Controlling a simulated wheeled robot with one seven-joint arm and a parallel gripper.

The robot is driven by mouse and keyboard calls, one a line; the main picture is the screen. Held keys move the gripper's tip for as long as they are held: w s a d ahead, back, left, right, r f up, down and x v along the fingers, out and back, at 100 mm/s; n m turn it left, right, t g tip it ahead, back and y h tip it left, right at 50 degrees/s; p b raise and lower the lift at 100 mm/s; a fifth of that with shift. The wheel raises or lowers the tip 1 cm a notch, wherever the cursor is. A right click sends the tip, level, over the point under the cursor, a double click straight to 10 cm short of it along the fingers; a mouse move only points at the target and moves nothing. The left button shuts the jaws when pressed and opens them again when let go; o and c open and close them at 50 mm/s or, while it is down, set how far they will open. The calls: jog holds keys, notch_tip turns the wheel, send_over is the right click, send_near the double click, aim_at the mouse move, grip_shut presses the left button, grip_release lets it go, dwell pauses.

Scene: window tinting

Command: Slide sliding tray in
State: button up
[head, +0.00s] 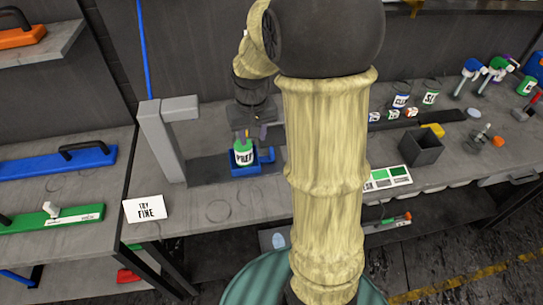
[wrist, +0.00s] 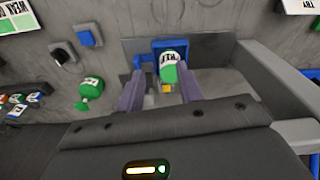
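The blue sliding tray (head: 240,170) sits in the grey stand at the left of the bench, with a blue raised part at its right. A white-labelled bottle with green parts (head: 243,155) stands upright on it. In the wrist view the blue tray (wrist: 139,47) shows behind the bottle (wrist: 170,75). My gripper (head: 250,128) is just above the bottle. I see no grip on either; any contact is hard to judge.
A grey upright frame (head: 160,140) stands close to the left of the tray, with a white sign (head: 145,209) in front. A dark square bin (head: 421,148) and several bottles stand to the right. The bench front near the tray is mostly clear.

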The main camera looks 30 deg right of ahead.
jog(key=m+g+b, duration=0.1)
jog(key=m+b, duration=0.1)
jog(key=b, duration=0.1)
send_over(272, 150)
notch_tip(272, 150, down, 2)
jog(key=shift+r, duration=0.1)
notch_tip(272, 150, down, 18)
jog(key=shift+r+p, duration=0.25)
jog(key=shift+p, duration=0.35)
jog(key=shift+c, duration=0.5)
grip_shut()
